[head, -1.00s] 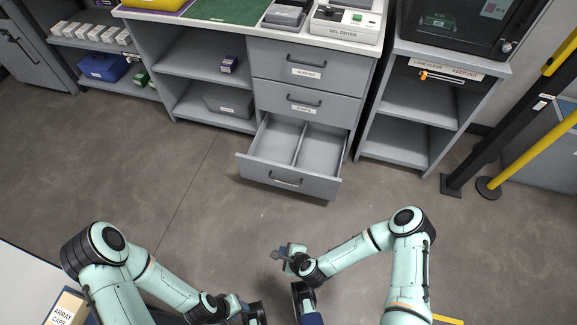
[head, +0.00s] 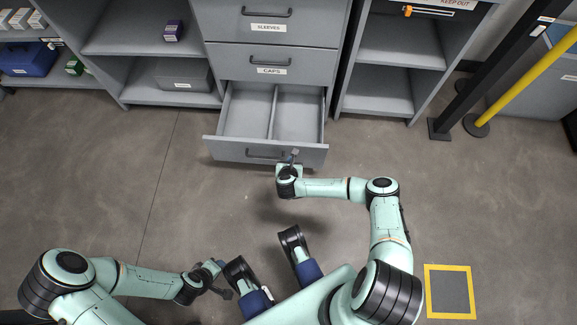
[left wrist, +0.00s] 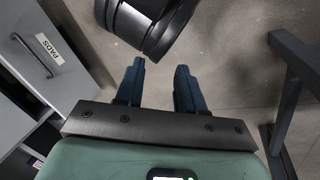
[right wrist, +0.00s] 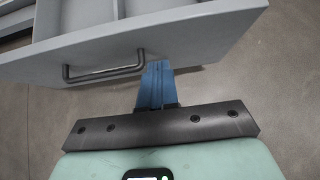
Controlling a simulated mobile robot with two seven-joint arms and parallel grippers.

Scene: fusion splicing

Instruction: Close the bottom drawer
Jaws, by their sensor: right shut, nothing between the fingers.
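The bottom drawer (head: 225,150) of the grey cabinet is pulled out in the head view. It is empty, with a divider inside. Its front and dark handle also show close up in the right wrist view (right wrist: 185,45). My right gripper (head: 294,155) is shut and empty at the drawer front, right of the handle. In the right wrist view its blue fingertips (right wrist: 157,68) overlap the lower part of the front; I cannot tell if they touch it. My left gripper (head: 219,266) is open and empty over the floor, away from the drawer; its fingers are apart in the left wrist view (left wrist: 158,80).
Closed drawers labelled sleeves (head: 305,28) and caps (head: 315,70) are above. Open shelves (head: 150,45) stand left and another shelf unit (head: 400,50) right. A dark post and a yellow one (head: 520,75) stand at the right. The floor before the drawer is clear.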

